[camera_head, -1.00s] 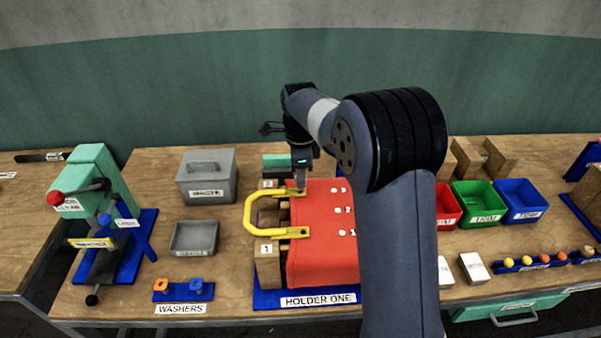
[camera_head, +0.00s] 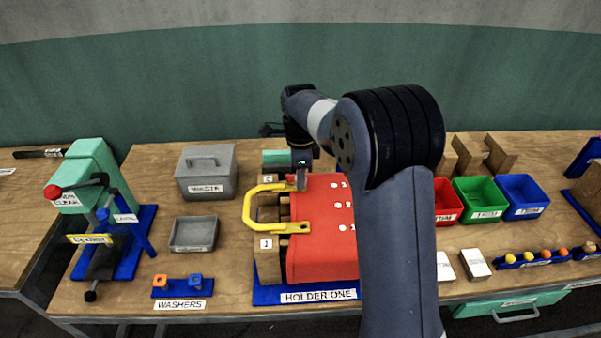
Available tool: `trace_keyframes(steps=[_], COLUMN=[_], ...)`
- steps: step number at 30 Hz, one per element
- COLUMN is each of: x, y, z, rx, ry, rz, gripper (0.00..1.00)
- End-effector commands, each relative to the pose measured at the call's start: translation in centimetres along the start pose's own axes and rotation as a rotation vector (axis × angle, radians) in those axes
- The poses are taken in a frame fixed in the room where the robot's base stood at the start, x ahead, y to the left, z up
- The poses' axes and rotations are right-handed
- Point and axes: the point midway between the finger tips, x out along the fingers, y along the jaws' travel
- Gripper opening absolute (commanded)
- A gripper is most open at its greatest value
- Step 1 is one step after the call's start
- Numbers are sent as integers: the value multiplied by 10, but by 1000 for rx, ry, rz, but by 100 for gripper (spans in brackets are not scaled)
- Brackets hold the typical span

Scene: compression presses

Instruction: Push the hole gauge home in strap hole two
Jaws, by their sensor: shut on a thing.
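A red case (camera_head: 315,255) lies in the blue holder labelled HOLDER ONE (camera_head: 270,294). A yellow handle-shaped piece (camera_head: 249,208) spans its left side between wooden blocks marked 1 (camera_head: 268,262) and 2, the second partly hidden. White-marked holes numbered 1 to 3 run down the red top (camera_head: 338,205). My gripper (camera_head: 301,183) points down at the far left corner of the red case, by the yellow piece's far end. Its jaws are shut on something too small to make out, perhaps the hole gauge. I cannot tell how deep it sits in any hole.
A green press (camera_head: 95,180) stands at left. A grey lidded box (camera_head: 206,176), a grey tray (camera_head: 193,249) and a washer stand (camera_head: 182,293) lie between. Red, green (camera_head: 480,214) and blue bins (camera_head: 522,210) stand at right. My arm hides the case's right side.

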Motion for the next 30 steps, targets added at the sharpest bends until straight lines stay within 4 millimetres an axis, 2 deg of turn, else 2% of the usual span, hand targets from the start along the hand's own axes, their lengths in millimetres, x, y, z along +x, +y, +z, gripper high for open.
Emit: trace_keyframes(steps=[11, 12, 21, 30], x=[10, 9, 9, 4], y=[0, 0, 0, 0], z=[0, 0, 0, 0], rx=[0, 0, 0, 0], ry=[0, 0, 0, 0], rz=[-1, -1, -1, -1], gripper=[0, 30, 53, 53])
